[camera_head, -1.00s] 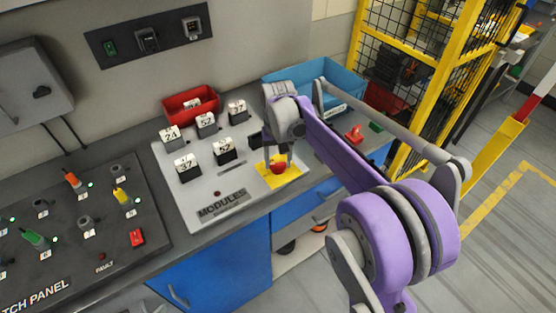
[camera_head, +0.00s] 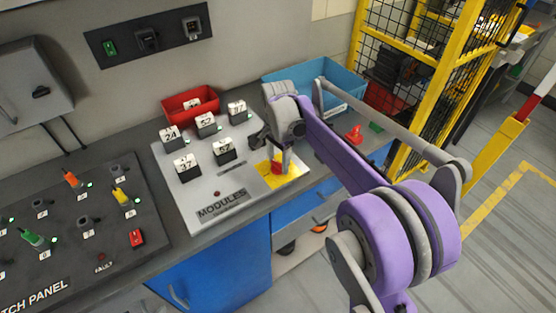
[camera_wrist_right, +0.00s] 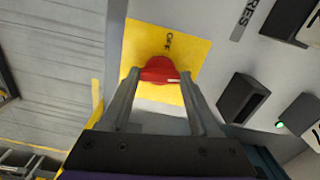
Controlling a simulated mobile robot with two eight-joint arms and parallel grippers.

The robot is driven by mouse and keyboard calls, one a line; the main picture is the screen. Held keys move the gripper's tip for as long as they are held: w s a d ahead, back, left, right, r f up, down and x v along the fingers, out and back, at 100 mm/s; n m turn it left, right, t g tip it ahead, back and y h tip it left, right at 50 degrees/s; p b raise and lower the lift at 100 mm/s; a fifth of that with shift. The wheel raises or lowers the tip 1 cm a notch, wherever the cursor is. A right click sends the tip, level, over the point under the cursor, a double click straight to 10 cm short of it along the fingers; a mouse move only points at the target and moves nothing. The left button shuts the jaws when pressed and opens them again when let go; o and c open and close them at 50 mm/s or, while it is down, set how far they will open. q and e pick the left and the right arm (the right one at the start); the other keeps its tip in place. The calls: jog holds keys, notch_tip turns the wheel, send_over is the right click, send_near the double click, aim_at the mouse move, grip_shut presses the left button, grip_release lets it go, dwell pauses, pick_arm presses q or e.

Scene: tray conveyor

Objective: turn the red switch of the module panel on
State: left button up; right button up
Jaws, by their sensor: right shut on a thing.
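The module panel (camera_head: 238,192) is a light grey plate on the bench, lettered MODULES. The red switch (camera_head: 276,168) is a knob on a yellow square (camera_head: 293,174) at the panel's right end. My right gripper (camera_head: 278,163) reaches down onto it from above. In the right wrist view the red switch (camera_wrist_right: 158,69) sits between the two fingers of my right gripper (camera_wrist_right: 160,76), which are shut on it. The fingers hide part of the knob, and I cannot tell its setting. My left gripper is not in view.
Several numbered black modules (camera_head: 225,151) stand on the panel left of my gripper. A red bin (camera_head: 190,103) and a blue bin (camera_head: 340,84) stand behind. A dark patch panel (camera_head: 105,225) with coloured plugs lies to the left. A yellow guard frame (camera_head: 425,100) rises at the right.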

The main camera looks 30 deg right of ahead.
aim_at(278, 164)
jog(key=shift+m, duration=0.9)
jog(key=o, duration=1.4)
jog(key=shift+c, duration=0.2)
jog(key=shift+r, duration=0.15)
notch_tip(278, 164, up, 11)
jog(key=shift+f+p, duration=0.2)
jog(key=shift+p, duration=0.15)
